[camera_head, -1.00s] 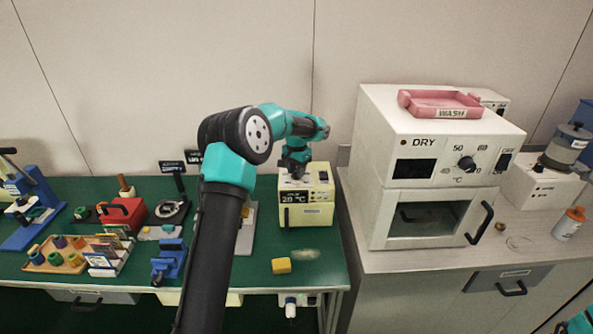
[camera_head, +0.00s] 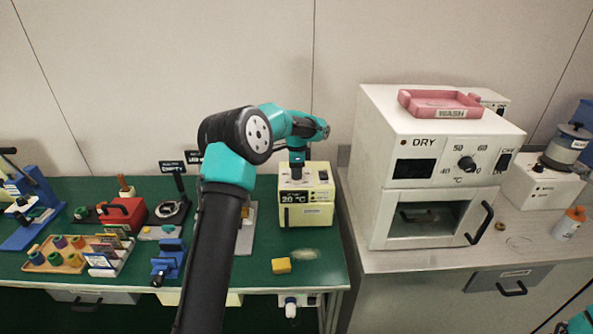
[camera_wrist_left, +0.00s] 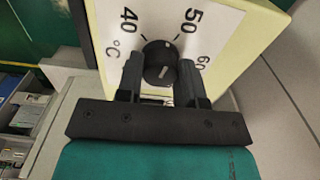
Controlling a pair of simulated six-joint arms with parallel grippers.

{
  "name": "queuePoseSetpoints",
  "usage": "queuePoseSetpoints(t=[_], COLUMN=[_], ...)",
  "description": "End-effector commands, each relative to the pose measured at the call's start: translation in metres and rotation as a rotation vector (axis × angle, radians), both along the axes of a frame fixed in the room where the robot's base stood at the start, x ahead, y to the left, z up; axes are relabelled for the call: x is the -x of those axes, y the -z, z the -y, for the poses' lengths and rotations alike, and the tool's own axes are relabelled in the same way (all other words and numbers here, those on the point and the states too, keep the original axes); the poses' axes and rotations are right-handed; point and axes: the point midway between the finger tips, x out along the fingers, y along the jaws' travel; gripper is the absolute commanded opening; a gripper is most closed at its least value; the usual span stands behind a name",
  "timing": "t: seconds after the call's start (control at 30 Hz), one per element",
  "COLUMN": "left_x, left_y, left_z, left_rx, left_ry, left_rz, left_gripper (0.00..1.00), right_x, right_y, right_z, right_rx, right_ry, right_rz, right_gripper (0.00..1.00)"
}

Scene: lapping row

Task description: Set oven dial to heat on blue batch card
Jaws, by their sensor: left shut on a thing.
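A small pale yellow unit (camera_head: 320,196) with a display stands at the right end of the green bench. My left gripper (camera_head: 296,177) reaches down onto its top. In the left wrist view the gripper's fingers (camera_wrist_left: 160,80) are shut on a black dial (camera_wrist_left: 159,62), one on each side, beside a scale marked 40, 50, 60 and °C. The display appears to read 20 °C. The white oven (camera_head: 378,216) marked DRY has its own black dial (camera_head: 466,163), untouched. Batch cards (camera_head: 104,260) stand in a rack at the left; their writing is too small to read.
A pink WASH tray (camera_head: 440,103) lies on the white oven. A yellow block (camera_head: 281,266) lies at the green bench's front edge. A wooden holder (camera_head: 58,262), red box (camera_head: 124,213) and blue clamp (camera_head: 170,262) crowd the left. A bottle (camera_head: 568,223) stands at far right.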

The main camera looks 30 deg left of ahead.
Motion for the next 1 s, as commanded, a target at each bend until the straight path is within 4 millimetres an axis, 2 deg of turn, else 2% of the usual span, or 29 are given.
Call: queuePoseSetpoints(t=[0.3,0.87,0.9,1.0], left_x=[-0.0001,-0.0002,-0.0002,-0.0002], left_y=[-0.0004,-0.0004,-0.0004,-0.0003], left_z=[0.0000,0.0001,0.0001,0.0001], left_rx=[-0.001,-0.001,0.000,-0.001], left_ry=[0.172,0.211,0.211,0.211], left_rz=[0.001,0.001,0.001,0.001], left_gripper=[0.11,0.11,0.37,0.47], right_x=[0.0000,0.0000,0.0000,0.0000], right_y=[0.0000,0.0000,0.0000,0.0000], right_z=[0.0000,0.0000,0.0000,0.0000], right_rx=[0.000,0.000,0.000,0.000], right_ry=[0.000,0.000,0.000,0.000], right_rz=[0.000,0.000,0.000,0.000], right_gripper=[0.43,0.43,0.43,0.43])
